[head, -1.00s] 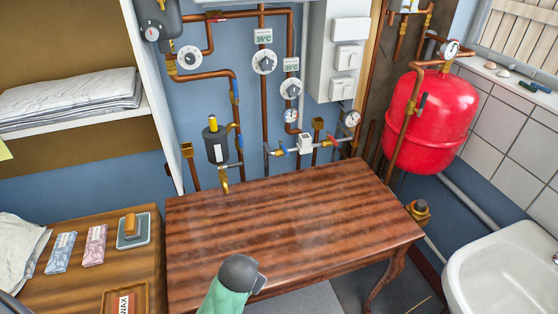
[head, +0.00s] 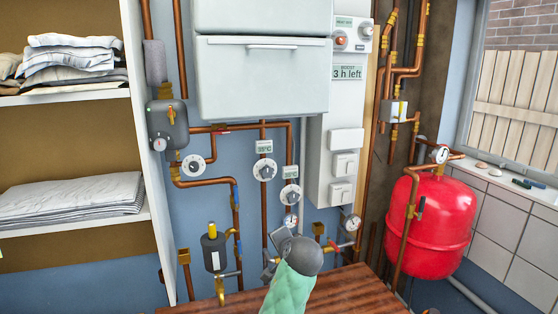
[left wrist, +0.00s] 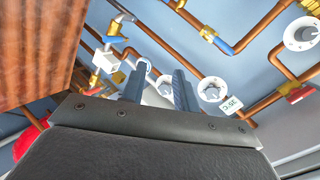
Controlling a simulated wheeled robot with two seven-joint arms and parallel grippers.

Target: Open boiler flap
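The boiler is a large white box at the top of the head view. Its front flap (head: 262,80) is a wide white panel with a pale bar handle (head: 270,46) along its upper edge. The flap looks shut. My left gripper (head: 274,252), on a green-sleeved arm, is well below the boiler, in front of the pipes and above the wooden table. In the left wrist view its two dark fingers (left wrist: 159,80) stand apart with nothing held between them. The boiler is not seen in that view. My right gripper is out of view.
Copper pipes, dials (head: 264,169) and a black-grey pump (head: 167,124) cover the wall below the boiler. A white control box (head: 333,160) stands right of it, then a red tank (head: 430,225). Linen shelves (head: 75,98) are at left. The wooden table (head: 345,292) lies below.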

